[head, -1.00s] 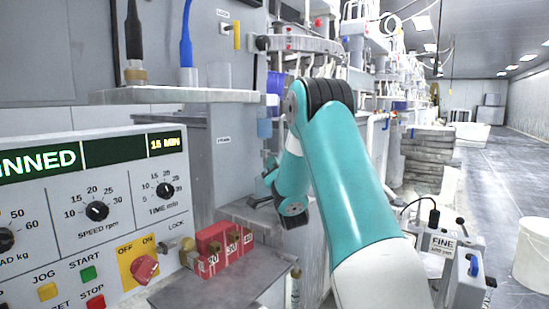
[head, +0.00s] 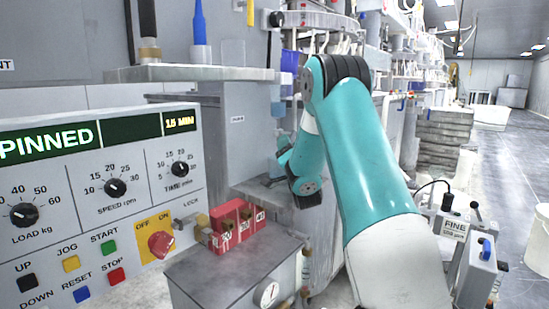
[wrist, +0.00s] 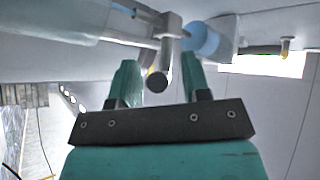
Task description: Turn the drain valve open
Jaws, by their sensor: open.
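In the wrist view, a grey metal valve with a short lever (wrist: 160,66) hangs from a horizontal pipe. The lever has a round dark end. My gripper (wrist: 159,74) has its two teal fingers apart, one on each side of the lever in the picture. I cannot tell whether either finger touches it. A light blue cylindrical fitting (wrist: 207,39) sits on the pipe right of the valve. In the head view my gripper (head: 284,154) is partly hidden at the grey cabinet, and I cannot make out the valve there.
The control panel (head: 95,200) with dials and buttons fills the left. Red numbered blocks (head: 232,222) stand on a grey cabinet top (head: 225,265) beside it. A box labelled FINE (head: 470,255) is at lower right. The aisle floor (head: 510,180) on the right is mostly clear.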

